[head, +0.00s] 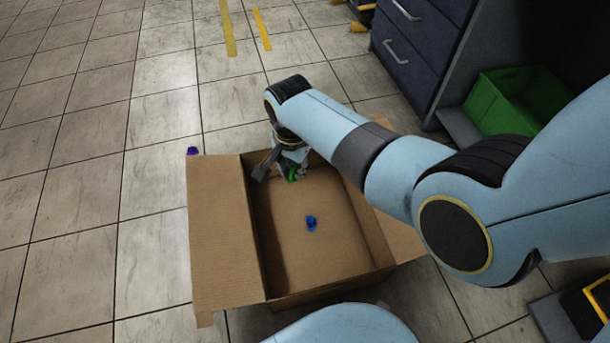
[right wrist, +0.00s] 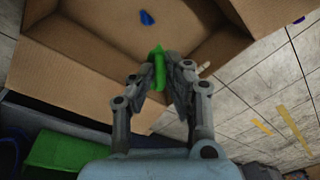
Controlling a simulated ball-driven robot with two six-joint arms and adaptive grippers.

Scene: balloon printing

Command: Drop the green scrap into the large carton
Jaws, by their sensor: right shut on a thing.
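The green scrap (right wrist: 158,68) is held between the fingers of my right gripper (right wrist: 158,82), which is shut on it. In the head view the right gripper (head: 291,172) is over the far end of the open large carton (head: 227,230), and a bit of the green scrap (head: 292,178) shows below the fingers. The large carton (right wrist: 95,67) also fills the upper part of the right wrist view, with the scrap near one of its walls. A blue scrap (head: 311,223) lies on the carton's floor. My left gripper is not in view.
A purple scrap (head: 192,151) lies on the tiled floor left of the carton. A green bin (head: 510,100) and a dark blue drawer cabinet (head: 415,45) stand at the upper right. The floor to the left is mostly clear.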

